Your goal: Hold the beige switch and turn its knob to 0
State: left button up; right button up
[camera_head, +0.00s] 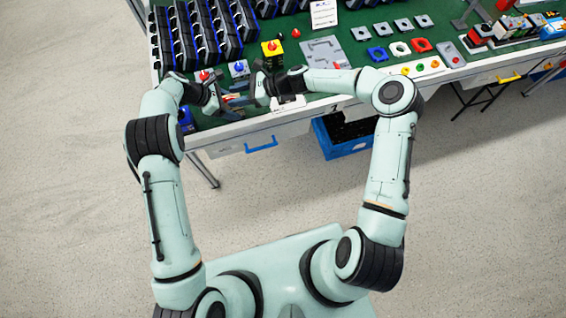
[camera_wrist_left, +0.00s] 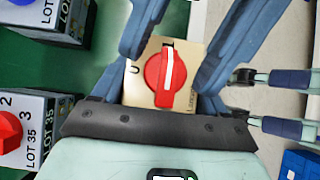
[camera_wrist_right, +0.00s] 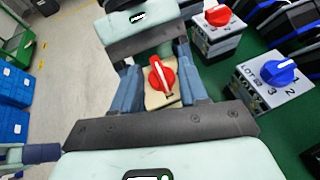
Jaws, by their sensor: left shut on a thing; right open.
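The beige switch (camera_wrist_left: 188,55) has a red knob (camera_wrist_left: 163,78) with a white pointer line that runs towards the top of the left wrist view. It also shows in the right wrist view, as a beige face (camera_wrist_right: 152,99) with the red knob (camera_wrist_right: 161,75). My left gripper (camera_head: 214,100) is shut on the beige switch. My right gripper (camera_head: 261,88) is open and faces the switch, its fingers on both sides of the knob in the right wrist view; contact cannot be told. In the head view the grippers mostly hide the switch, and the scale marks are hard to read.
Other switches stand close by: a red-knobbed grey one (camera_wrist_right: 215,37), a blue-knobbed grey one (camera_wrist_right: 274,86) and a yellow one (camera_head: 272,49). Rows of dark blue units (camera_head: 190,30) fill the bench's back left. The green bench top (camera_head: 305,28) has some bare patches.

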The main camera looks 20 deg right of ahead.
jog(key=shift+s+m+t, duration=0.15)
jog(key=shift+m+t, duration=0.25)
jog(key=s+v, duration=0.1)
jog(key=v, duration=1.1)
jog(key=s+a+f+n+g+h, duration=0.1)
jog(key=s+f+n+g+h, duration=0.1)
jog(key=s+f, duration=0.6)
jog(key=s+a+f+n+g+h, duration=0.1)
jog(key=s+f+n+h, duration=0.3)
jog(key=f, duration=0.9)
jog(key=shift+s+a+f+n+g, duration=0.25)
jog(key=shift+s+n+g, duration=0.35)
jog(key=shift+s+n, duration=1.45)
jog(key=shift+s+r+m, duration=0.1)
jog(key=shift+s+m, duration=0.25)
jog(key=shift+m, duration=0.1)
